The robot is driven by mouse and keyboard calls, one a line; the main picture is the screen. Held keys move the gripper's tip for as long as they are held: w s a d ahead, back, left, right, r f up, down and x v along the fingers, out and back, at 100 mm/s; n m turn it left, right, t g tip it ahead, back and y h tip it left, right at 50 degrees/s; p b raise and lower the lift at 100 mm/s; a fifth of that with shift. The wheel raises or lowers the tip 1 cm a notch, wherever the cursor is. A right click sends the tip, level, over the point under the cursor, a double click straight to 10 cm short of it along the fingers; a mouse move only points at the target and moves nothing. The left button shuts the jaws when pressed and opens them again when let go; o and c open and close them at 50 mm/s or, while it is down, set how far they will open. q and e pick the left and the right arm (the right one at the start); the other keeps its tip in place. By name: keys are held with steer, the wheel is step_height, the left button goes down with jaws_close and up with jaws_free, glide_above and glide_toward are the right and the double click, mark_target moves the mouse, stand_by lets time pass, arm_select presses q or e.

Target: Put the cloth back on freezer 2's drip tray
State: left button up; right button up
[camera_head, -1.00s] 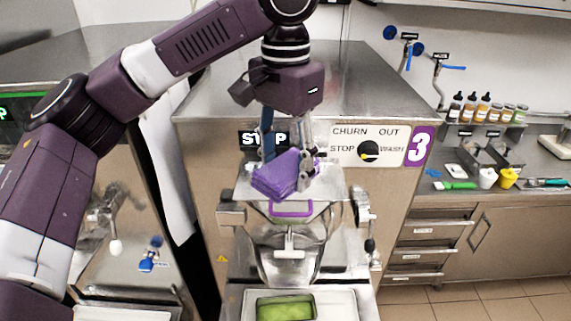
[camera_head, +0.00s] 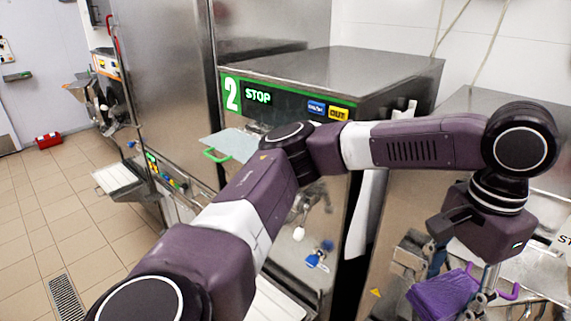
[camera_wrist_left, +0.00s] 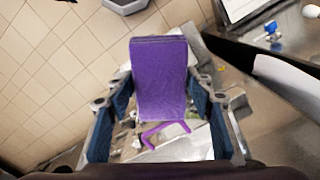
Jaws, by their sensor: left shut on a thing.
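A folded purple cloth (camera_head: 440,298) is held in my left gripper (camera_head: 464,288), at the lower right of the head view. In the left wrist view the cloth (camera_wrist_left: 160,80) stands between the two blue-padded fingers, clear of any surface. Freezer 2 (camera_head: 290,92) has a green-framed panel with a white 2 and reads STOP. A pale tray (camera_head: 272,306) shows low at freezer 2's front, partly hidden behind my arm; no cloth shows on its visible part. My right gripper is not in view.
Freezer 3's steel front, with a purple handle (camera_head: 510,292), is beside and below the cloth. A white panel (camera_head: 365,215) stands between the two freezers. A blue-handled part (camera_head: 318,255) hangs on freezer 2's front. Tiled floor (camera_head: 70,210) is open at left.

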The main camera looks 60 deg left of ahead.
arm_select(q)
steer(key=s+a+f+n, duration=0.3)
steer(key=s+f, duration=0.4)
steer(key=f, duration=0.4)
steer(key=shift+a+f, duration=0.15)
steer(key=shift+a, duration=0.05)
